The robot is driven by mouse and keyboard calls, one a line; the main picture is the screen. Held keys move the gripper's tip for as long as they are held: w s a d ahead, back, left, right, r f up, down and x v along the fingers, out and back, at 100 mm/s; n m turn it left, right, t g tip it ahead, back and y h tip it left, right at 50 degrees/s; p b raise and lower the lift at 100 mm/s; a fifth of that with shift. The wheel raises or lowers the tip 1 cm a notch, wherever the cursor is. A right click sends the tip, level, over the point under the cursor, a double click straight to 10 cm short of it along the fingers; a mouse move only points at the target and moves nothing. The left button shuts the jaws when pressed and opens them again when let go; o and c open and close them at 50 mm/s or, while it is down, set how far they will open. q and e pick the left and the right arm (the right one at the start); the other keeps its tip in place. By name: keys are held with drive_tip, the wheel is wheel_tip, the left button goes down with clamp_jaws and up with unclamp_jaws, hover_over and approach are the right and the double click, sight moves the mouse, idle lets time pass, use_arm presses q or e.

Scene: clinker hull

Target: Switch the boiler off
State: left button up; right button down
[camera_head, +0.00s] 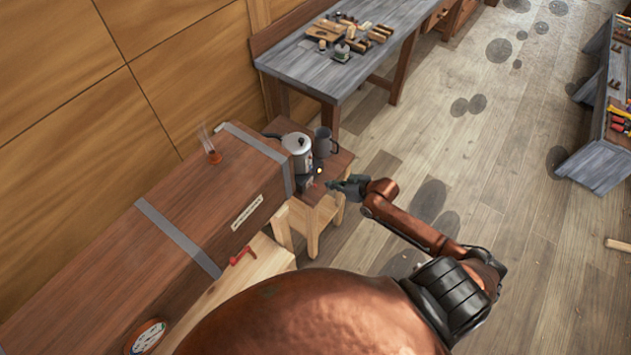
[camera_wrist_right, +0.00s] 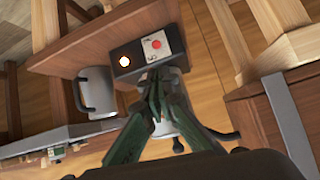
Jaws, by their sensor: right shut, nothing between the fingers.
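The boiler (camera_head: 297,146) is a silver pot-like vessel on a small wooden stand beside the long wooden box. In the right wrist view its metal body (camera_wrist_right: 168,128) is partly hidden behind my fingers. A dark switch box (camera_wrist_right: 147,52) at its side bears a red button (camera_wrist_right: 156,44) and a glowing lamp (camera_wrist_right: 125,61). The lamp also shows as a bright spot in the head view (camera_head: 319,171). My right gripper (camera_head: 333,184) is shut and empty, close to the switch box; I cannot tell whether it touches it. My left gripper is not in view.
A grey jug (camera_head: 325,142) stands next to the boiler. The long box (camera_head: 150,215) has metal bands, a steaming vent (camera_head: 212,155), a red handle (camera_head: 242,255) and a dial (camera_head: 148,336). A tool-laden workbench (camera_head: 320,68) stands behind. The floor at right is mostly clear.

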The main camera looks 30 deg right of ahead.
drive_tip(key=shift+w+f, duration=0.1)
drive_tip(key=x, duration=0.9)
drive_tip(key=shift+w+a+f, duration=0.15)
drive_tip(key=shift+w+f, duration=0.1)
drive_tip(key=shift+f, duration=0.05)
